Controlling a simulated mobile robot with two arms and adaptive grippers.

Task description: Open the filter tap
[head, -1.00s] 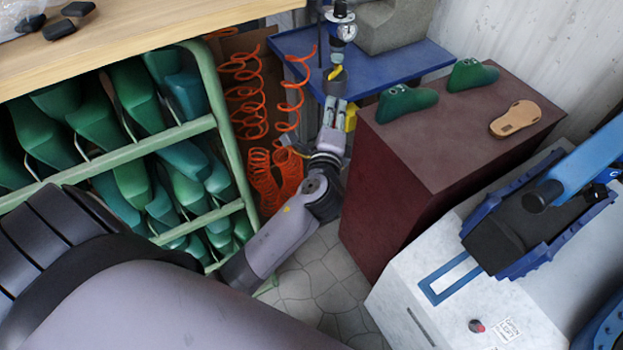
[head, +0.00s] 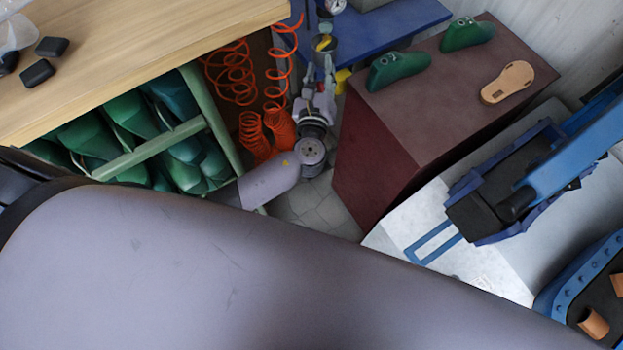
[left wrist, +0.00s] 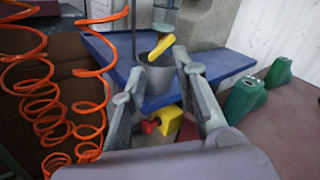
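A yellow lever (head: 325,43), likely the filter tap, sits low on an upright filter unit with a gauge (head: 333,5) above it. In the left wrist view the yellow lever (left wrist: 161,48) is tilted, below a clear grey bowl and above a grey cup (left wrist: 155,76). My left gripper (head: 319,72) is open, its fingers apart and pointing toward the filter unit. In the left wrist view the fingers (left wrist: 157,84) stand either side of the cup, below the lever. I cannot tell whether they touch anything. My right gripper is not in view.
Orange coiled hoses (head: 230,75) hang left of my left gripper. A blue table (head: 400,22) is behind it, and a maroon cabinet (head: 430,95) with green lasts stands to the right. A yellow part with a red knob (left wrist: 150,126) lies below the cup. My arm covers the foreground.

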